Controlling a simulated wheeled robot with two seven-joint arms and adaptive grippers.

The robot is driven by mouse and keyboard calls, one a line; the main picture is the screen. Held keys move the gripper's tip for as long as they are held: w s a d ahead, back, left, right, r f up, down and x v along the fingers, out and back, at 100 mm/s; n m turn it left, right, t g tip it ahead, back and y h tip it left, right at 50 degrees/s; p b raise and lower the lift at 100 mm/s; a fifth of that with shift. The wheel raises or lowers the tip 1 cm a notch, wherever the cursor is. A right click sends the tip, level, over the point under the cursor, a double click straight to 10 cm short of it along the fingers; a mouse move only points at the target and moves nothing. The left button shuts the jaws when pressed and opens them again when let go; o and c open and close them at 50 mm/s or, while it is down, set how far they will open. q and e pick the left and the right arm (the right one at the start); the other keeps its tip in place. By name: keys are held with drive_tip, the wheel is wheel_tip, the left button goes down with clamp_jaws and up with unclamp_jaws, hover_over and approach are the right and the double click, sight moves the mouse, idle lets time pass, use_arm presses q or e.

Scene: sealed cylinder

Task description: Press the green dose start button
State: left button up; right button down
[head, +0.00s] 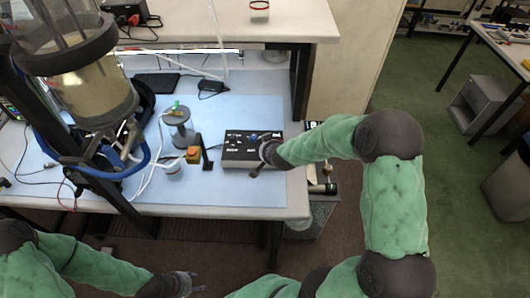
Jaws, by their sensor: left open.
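A grey control box (238,160) with a dark panel and several small controls, one of them blue, sits at the right end of the bench. I cannot make out a green button on it. My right gripper (256,167) is at the box's right side, over its front right corner, and hides part of the panel. Contact cannot be told, nor whether its fingers are open or shut. My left gripper (190,284) is open and empty, low in front of the bench, well away from the box.
A large clear cylinder (95,95) in a dark frame with blue tubing stands on the bench's left. The blue mat (240,194) in front is clear.

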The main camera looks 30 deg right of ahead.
drive_tip(key=shift+f, duration=0.15)
idle(0.5)
drive_tip(key=shift+r+p, duration=0.7)
drive_tip(key=shift+r, duration=0.1)
wheel_tip(320, 180, up, 5)
drive_tip(key=p, duration=0.5)
idle(0.5)
